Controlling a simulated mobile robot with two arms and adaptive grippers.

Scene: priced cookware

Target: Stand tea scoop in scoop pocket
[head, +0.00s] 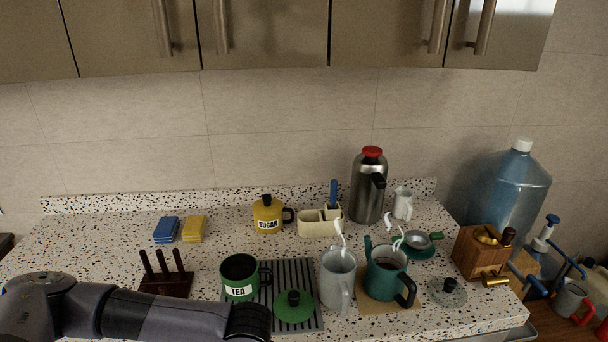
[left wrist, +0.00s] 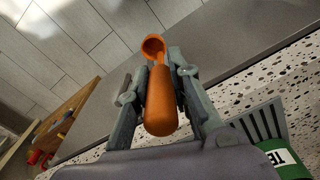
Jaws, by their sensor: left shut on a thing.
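The orange tea scoop (left wrist: 161,100) is in my left gripper (left wrist: 158,78), between the two fingers in the left wrist view. Its thick handle end points towards the camera and its round bowl is at the far end. In the head view my left arm reaches in along the bottom left; its gripper and the scoop are out of that picture. A cream caddy (head: 312,229) with compartments stands at the back of the counter, with a blue-handled thing (head: 334,190) upright in it. I cannot tell which compartment is the scoop pocket. My right gripper is not in view.
A green TEA canister (head: 239,291), its green lid (head: 293,308), a grey pitcher (head: 337,280) and a green pot (head: 386,281) stand in front of the caddy. A yellow SUGAR pot (head: 267,220) is left of it, a steel flask (head: 367,190) right.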

